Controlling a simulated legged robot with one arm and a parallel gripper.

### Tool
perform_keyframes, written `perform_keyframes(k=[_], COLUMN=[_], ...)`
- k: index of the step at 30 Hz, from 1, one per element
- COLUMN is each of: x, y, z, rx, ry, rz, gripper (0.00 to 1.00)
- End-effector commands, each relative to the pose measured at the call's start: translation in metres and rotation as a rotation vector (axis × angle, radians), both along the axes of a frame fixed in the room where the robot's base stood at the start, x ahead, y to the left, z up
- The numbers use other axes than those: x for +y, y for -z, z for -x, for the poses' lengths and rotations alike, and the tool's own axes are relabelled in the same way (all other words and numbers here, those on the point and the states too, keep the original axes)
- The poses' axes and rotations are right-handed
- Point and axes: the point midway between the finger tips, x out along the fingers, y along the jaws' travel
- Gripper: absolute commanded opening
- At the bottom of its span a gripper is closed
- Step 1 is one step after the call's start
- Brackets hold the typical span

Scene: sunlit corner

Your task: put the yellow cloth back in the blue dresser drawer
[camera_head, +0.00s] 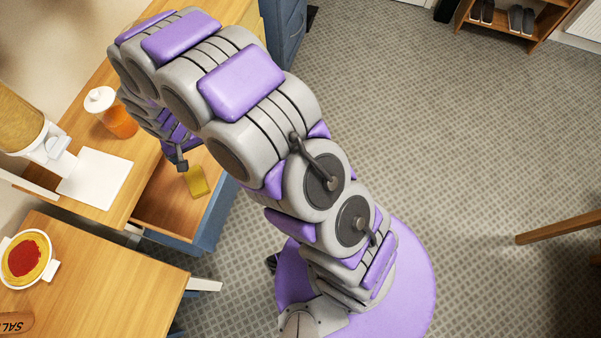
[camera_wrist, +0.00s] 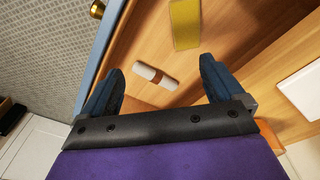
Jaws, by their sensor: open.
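The yellow cloth (camera_head: 196,182) lies as a small flat rectangle inside the open drawer (camera_head: 162,207), which has a blue front and a wooden inside. The cloth also shows at the top of the wrist view (camera_wrist: 185,24), ahead of my gripper and apart from it. My gripper (camera_wrist: 161,68) is open with nothing between its fingers, and it points down over the drawer. In the head view my gripper (camera_head: 178,160) is partly hidden by my arm, just left of the cloth.
A white roll with a brown band (camera_wrist: 155,77) appears to lie in the drawer below my fingers. A wooden table (camera_head: 100,280) with a bowl (camera_head: 26,258) is in front.

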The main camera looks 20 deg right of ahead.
Motion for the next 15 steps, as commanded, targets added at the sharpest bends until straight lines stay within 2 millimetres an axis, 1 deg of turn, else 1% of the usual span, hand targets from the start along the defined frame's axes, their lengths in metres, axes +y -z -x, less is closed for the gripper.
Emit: perform_keyframes(k=[1,6,11,12,14,15], x=[-0.016,-0.064,-0.108,-0.118,-0.134,-0.144], y=[-0.021,-0.074,-0.118,-0.128,-0.142,-0.151], z=[0.003,0.023,0.053,0.061,0.076,0.087], rx=[0.004,0.032,0.065,0.07,0.085,0.096], ry=[0.007,0.013,0.02,0.023,0.026,0.029], rz=[0.002,0.019,0.034,0.035,0.04,0.043], gripper=[0.95,0.95,0.95,0.95,0.95,0.95])
